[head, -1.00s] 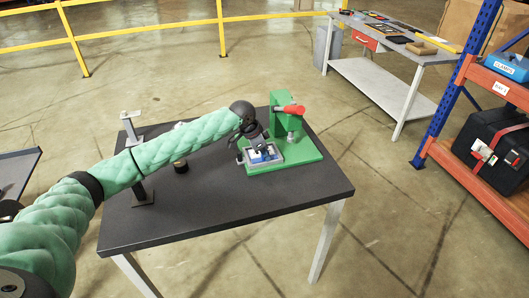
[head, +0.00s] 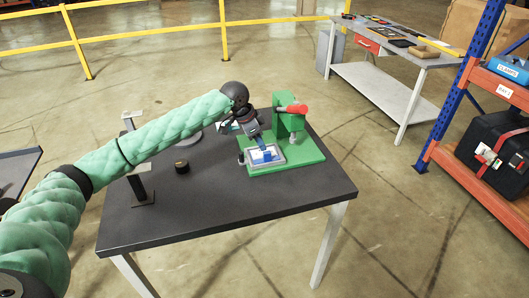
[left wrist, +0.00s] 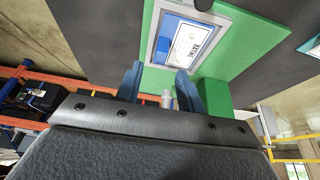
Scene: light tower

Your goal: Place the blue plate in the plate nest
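The blue plate (left wrist: 177,42), with a white printed label, lies inside the grey rectangular frame of the plate nest (left wrist: 153,52) in the left wrist view. In the head view the nest (head: 282,162) sits on the green fixture base, with the blue plate (head: 257,158) inside its rim. My left gripper (head: 263,145) is just above the nest. In the left wrist view its two blue-grey fingers (left wrist: 158,78) are apart with nothing between them, clear of the plate. Whether the plate lies fully flat is hard to tell. My right gripper is out of view.
The green fixture (head: 289,124) with a red-handled clamp (head: 291,109) rises right behind the nest. A black round piece (head: 181,164) and a metal stand (head: 140,190) are on the dark table (head: 225,198). The table's front right is clear.

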